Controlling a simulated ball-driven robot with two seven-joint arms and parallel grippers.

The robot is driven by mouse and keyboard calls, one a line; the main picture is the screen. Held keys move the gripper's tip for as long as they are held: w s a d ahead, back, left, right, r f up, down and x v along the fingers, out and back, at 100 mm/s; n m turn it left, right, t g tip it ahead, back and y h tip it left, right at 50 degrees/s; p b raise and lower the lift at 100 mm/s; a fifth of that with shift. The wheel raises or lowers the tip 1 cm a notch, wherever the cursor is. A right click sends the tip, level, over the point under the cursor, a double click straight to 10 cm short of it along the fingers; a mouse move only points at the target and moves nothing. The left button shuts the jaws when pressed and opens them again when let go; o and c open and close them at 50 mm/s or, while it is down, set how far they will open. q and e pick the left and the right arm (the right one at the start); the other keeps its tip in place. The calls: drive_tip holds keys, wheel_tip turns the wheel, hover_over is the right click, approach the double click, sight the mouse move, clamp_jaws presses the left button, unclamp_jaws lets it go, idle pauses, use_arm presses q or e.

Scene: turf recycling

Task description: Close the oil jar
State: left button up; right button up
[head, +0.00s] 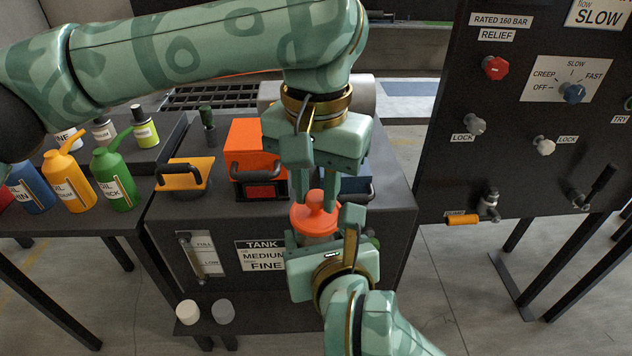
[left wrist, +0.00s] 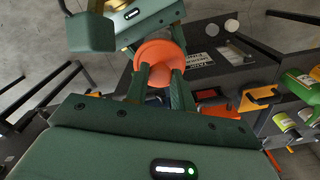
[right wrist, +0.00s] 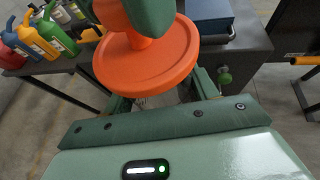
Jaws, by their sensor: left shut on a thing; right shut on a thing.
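The oil jar's orange lid (head: 314,216) is a wide disc with a knob on top. My left gripper (head: 316,199) points down and is shut on the knob; the left wrist view shows its fingers either side of the knob (left wrist: 160,76). The jar (head: 312,240) is right under the lid, mostly hidden by the lid and my right gripper (head: 318,243), which is shut on it. In the right wrist view, the lid (right wrist: 147,62) covers the jar from above. I cannot tell whether the lid is seated or slightly above the rim.
The black tank bench (head: 385,225) stands behind, with an orange box (head: 245,145) and a yellow-orange handled cover (head: 184,178) on it. Oil cans, including a green one (head: 113,180), stand at left. A dark control panel (head: 545,140) rises at right. Two round caps (head: 188,312) sit on a low shelf.

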use_arm(q)
drive_tip(key=shift+f, duration=0.3)
drive_tip(key=o, duration=1)
drive_tip(key=shift+o, duration=0.2)
wheel_tip(320, 180, up, 12)
drive_tip(key=shift+w, duration=0.1)
